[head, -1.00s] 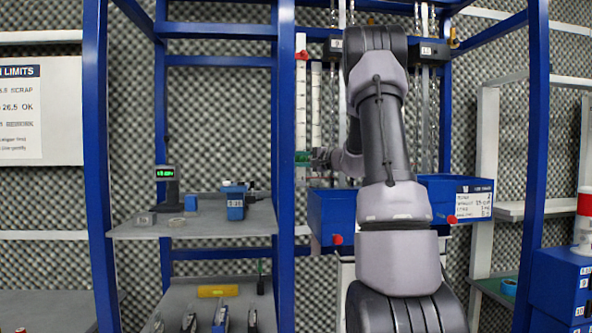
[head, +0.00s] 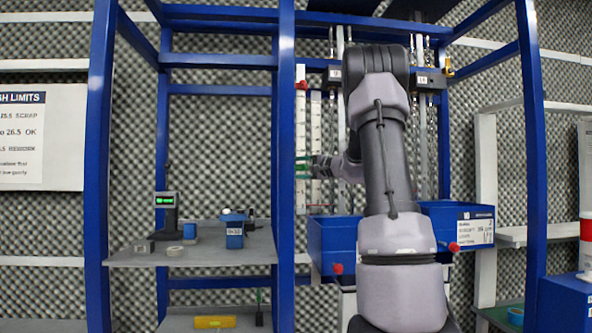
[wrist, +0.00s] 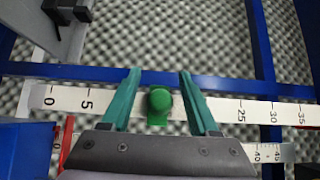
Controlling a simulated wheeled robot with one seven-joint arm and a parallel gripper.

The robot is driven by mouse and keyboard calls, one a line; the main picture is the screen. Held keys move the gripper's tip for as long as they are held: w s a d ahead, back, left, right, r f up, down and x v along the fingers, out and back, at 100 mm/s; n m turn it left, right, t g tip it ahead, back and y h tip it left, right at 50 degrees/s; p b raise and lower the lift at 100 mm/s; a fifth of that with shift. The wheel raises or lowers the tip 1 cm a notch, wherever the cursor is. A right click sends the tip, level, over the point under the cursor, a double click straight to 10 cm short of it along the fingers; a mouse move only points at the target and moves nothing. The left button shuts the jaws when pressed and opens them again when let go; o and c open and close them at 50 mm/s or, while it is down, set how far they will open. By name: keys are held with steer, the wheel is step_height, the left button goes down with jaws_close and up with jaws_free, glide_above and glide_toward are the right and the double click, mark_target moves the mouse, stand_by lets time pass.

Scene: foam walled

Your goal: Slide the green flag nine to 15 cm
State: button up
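The green flag (wrist: 158,104) has a round knob and sits across a white scale (wrist: 255,111), which stands upright in the head view (head: 301,110). In the wrist view the flag is about midway between the printed 5 and 25. The numerals between these are hidden, so its exact reading cannot be told. My gripper (wrist: 160,73) is open, with one teal finger on each side of the flag and visible gaps to both. In the head view my gripper (head: 303,168) is at the lower part of the scale, and the flag is hard to tell from the fingers.
A red flag (head: 301,86) is near the scale's top. A second white scale (head: 315,130) stands just to its right. Blue bins (head: 332,240) hang below my arm. A blue post (head: 284,140) is close on the left. A shelf (head: 130,255) with small instruments is further left.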

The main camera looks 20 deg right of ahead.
steer(key=shift+s, duration=0.1)
steer(key=v, duration=1)
steer(key=shift+s+d, duration=0.15)
steer(key=shift+s, duration=0.15)
steer(key=shift+s+d, duration=0.1)
